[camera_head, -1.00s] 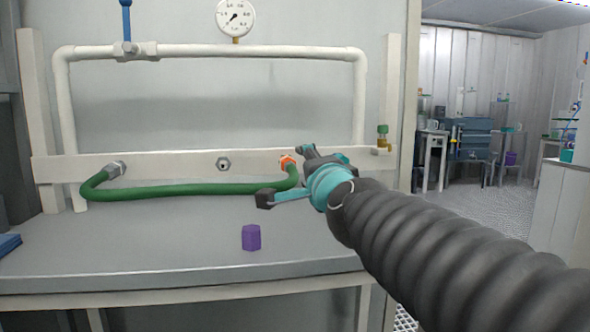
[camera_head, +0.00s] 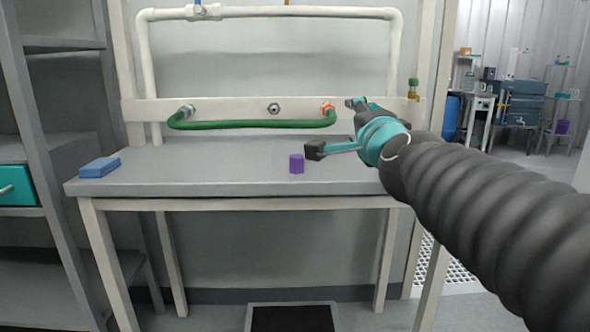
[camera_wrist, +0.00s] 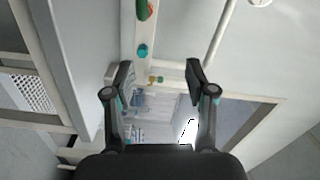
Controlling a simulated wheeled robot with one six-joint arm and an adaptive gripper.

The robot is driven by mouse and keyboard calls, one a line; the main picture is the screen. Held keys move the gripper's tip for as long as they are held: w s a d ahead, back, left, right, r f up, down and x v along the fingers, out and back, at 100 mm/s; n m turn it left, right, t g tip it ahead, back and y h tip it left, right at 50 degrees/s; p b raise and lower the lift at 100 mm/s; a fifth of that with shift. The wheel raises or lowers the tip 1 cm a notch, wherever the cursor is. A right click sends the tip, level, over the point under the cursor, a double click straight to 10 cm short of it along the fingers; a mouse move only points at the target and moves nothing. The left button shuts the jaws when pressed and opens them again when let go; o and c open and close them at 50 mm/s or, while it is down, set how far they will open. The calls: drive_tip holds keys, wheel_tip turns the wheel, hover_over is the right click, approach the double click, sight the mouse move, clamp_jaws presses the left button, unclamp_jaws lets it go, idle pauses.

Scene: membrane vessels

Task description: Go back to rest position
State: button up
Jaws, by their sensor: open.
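My gripper (camera_head: 334,126) is in front of the right part of the bench in the head view, its two fingers spread apart with nothing between them. In the wrist view my gripper (camera_wrist: 159,72) also shows open and empty, pointing past the rail toward the room beyond. A green hose (camera_head: 250,124) runs along the rail from the left fitting (camera_head: 187,110) to an orange-ringed fitting (camera_head: 327,107) at the right. Whether a finger touches anything cannot be told, but none is closed on the hose.
A purple block (camera_head: 296,163) stands on the grey bench (camera_head: 220,180), with a blue box (camera_head: 99,167) at its left end. A bare fitting (camera_head: 273,108) sits mid-rail. A brass and green valve (camera_head: 413,88) is at the right post. A dark mat (camera_head: 292,318) lies on the floor.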

drive_tip(key=s+a+f+n+g+y, duration=0.15)
drive_tip(key=s+f+n+g, duration=0.35)
drive_tip(key=f, duration=0.5)
drive_tip(key=s+a+f+n+g, duration=0.25)
drive_tip(key=f+n, duration=0.35)
drive_tip(key=f, duration=0.3)
drive_tip(key=s+d+f+n+g+h, duration=0.1)
drive_tip(key=s+d+f+n+g, duration=0.1)
drive_tip(key=s+d+f, duration=0.2)
drive_tip(key=s+d+f+n+g+h, duration=0.1)
drive_tip(key=s+d+f+g+h, duration=0.1)
drive_tip(key=s+d+f, duration=0.3)
drive_tip(key=s+f+g, duration=0.1)
drive_tip(key=s+f, duration=0.3)
drive_tip(key=s, duration=0.3)
drive_tip(key=shift+n, duration=0.4)
